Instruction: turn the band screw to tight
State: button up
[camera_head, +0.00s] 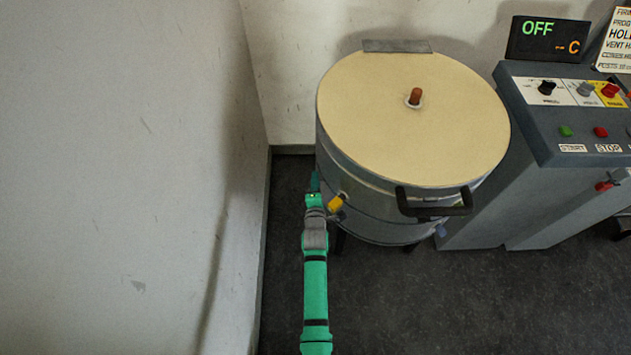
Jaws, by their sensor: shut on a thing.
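The round kiln (365,160) stands against the back wall, with a metal band around its side. My green arm reaches up from the bottom of the picture, and my gripper (315,182) is at the kiln's left side, at band height. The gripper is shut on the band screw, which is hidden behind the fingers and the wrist. The screw's turn and the band's tightness cannot be told from here. A yellow plug (335,204) sticks out of the kiln wall just right of the gripper.
The cream lid (410,120) is down, with an orange-brown plug (415,96) on top and a black handle (433,209) in front. A control panel (575,110) stands to the right; its display (545,38) reads OFF. The left wall (130,180) is close; dark floor (450,310) is clear in front.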

jog(key=shift+d+f+m+t, duration=0.1)
jog(key=shift+f+m+t, duration=0.1)
jog(key=shift+t, duration=0.35)
jog(key=shift+d+f+m+t, duration=0.1)
jog(key=shift+f+m+t, duration=0.1)
jog(key=shift+t, duration=0.35)
jog(key=shift+m+t, duration=0.3)
jog(key=shift+t, duration=0.4)
jog(key=shift+c, duration=0.2)
jog(key=o, duration=0.7)
jog(key=shift+s, duration=0.1)
jog(key=s, duration=1)
jog(key=shift+s+f, duration=0.1)
jog(key=shift+s, duration=0.2)
